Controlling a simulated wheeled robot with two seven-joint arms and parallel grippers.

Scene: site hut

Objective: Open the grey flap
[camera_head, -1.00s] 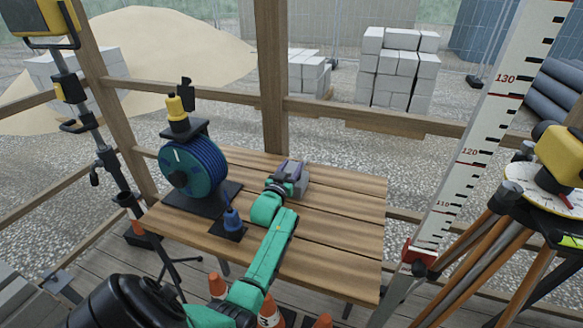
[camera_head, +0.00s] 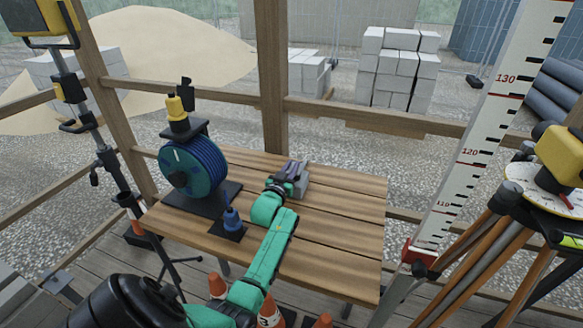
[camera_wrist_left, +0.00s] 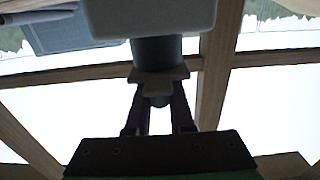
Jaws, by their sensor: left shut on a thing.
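A small grey unit (camera_head: 302,186) sits near the back middle of the wooden table in the head view. I cannot make out the grey flap apart from the rest of it there. My left gripper (camera_head: 289,178) is at this unit, and its dark fingers overlap it. In the left wrist view, my left gripper (camera_wrist_left: 159,108) is shut on a small grey tab (camera_wrist_left: 157,84). Behind the tab are a dark round part (camera_wrist_left: 157,50) and a pale grey block (camera_wrist_left: 150,16). My right gripper is not in view.
A blue cable reel (camera_head: 190,168) stands on the table's left, with a small blue bottle (camera_head: 232,219) in front. The table's right side (camera_head: 345,215) is clear. Orange cones (camera_head: 268,311) are below its front edge. A tripod (camera_head: 490,235) and measuring staff (camera_head: 477,145) stand right.

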